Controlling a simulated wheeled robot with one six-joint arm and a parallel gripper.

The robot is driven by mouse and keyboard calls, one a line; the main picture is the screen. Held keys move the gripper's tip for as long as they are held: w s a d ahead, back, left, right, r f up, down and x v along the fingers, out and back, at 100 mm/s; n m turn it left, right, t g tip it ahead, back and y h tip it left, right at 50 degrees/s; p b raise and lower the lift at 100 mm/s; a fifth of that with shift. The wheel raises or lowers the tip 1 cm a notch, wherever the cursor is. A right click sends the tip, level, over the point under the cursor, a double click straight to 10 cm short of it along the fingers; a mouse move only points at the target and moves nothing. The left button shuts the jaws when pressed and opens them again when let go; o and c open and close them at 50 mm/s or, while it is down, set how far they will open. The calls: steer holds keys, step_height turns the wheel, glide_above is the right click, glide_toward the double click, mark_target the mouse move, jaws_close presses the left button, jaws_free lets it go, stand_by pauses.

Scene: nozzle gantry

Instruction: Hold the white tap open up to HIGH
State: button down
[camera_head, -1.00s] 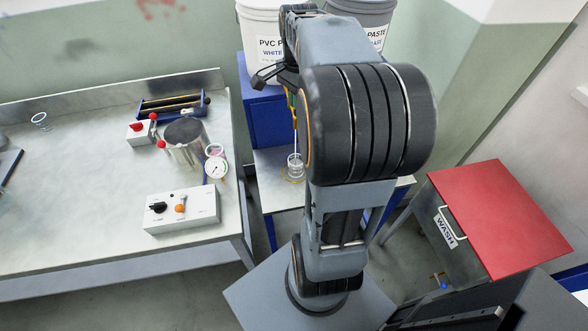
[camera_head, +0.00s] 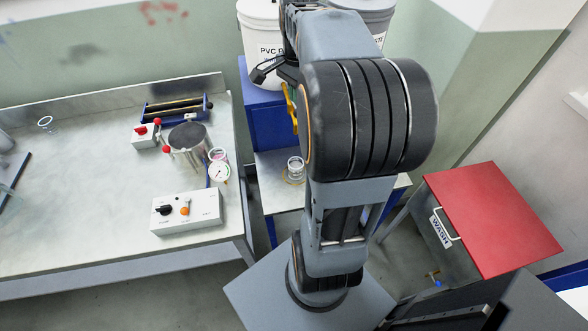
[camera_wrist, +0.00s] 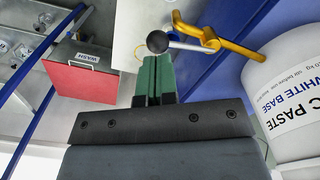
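The white tap is a yellow pipe (camera_wrist: 195,30) with a pale lever (camera_wrist: 188,46) ending in a black ball knob (camera_wrist: 157,41), beside the white PVC paste bucket (camera_wrist: 292,85). My gripper (camera_wrist: 156,58) has its green fingers together, with nothing seen between them. Its tips are right at the knob in the wrist view; I cannot tell whether they touch it. In the head view my arm hides most of the tap, leaving a bit of yellow (camera_head: 290,105). A clear jar (camera_head: 295,169) stands on the low table below. Its fill level and marks are too small to read.
A grey paste bucket (camera_head: 372,20) stands right of the white one, on a blue cabinet (camera_head: 265,120). A workbench (camera_head: 85,200) at left holds a control box (camera_head: 205,212) and a metal pot (camera_head: 188,136). A red-lidded WASH bin (camera_head: 490,215) stands at right.

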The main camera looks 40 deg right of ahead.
stand_by(0.3)
step_height(320, 180, up, 5)
steer(key=p, duration=0.4)
stand_by(0.5)
